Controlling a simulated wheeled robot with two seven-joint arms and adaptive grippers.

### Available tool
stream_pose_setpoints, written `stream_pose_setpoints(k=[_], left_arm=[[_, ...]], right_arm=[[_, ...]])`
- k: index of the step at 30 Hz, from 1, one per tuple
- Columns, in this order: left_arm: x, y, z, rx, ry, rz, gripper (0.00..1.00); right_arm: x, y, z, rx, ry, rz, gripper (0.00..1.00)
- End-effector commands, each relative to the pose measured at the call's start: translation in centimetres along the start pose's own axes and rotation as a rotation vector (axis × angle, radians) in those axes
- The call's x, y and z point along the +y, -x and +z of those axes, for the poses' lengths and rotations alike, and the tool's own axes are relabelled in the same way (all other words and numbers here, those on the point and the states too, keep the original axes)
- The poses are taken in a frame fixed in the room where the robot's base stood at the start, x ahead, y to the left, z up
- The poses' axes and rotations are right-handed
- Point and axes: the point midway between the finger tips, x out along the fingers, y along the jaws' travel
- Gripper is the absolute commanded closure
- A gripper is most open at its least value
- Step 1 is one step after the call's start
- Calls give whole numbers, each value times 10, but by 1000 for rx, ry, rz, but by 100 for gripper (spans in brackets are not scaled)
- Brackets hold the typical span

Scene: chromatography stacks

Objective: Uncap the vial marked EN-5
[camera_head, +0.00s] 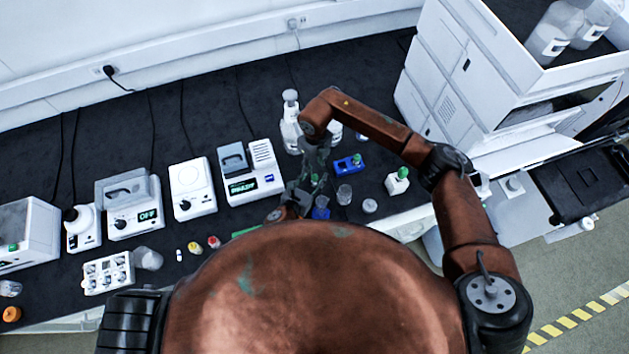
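Several small capped vials stand on the dark bench, including a yellow-capped one (194,248) and a red-capped one (214,242). No label can be read, so I cannot tell which is EN-5. A white rack (95,284) at the left holds several small items. A blue block with a green-topped item (347,166) stands right of my grippers. My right gripper (315,178) reaches down at the bench's middle. What seems to be my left gripper (294,196) is close beside it, mostly hidden by my body. Their fingers overlap, and I cannot see whether they hold anything.
White instruments (192,186) line the back left. A green-capped white bottle (397,183), a clear beaker (344,194) and a blue item (320,211) stand near the grippers. A tall white stack (470,75) blocks the right. Open bench lies behind the instruments.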

Motion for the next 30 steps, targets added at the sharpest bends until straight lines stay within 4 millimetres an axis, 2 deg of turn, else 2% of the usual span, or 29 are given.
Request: stream_pose_setpoints(k=[5,21,30], left_arm=[[0,0,0,0,0,0,62],[0,0,0,1,0,1,99],[0,0,0,1,0,1,100]], right_arm=[[0,0,0,0,0,0,67],[0,0,0,0,0,0,67],[0,0,0,0,0,0,67]])
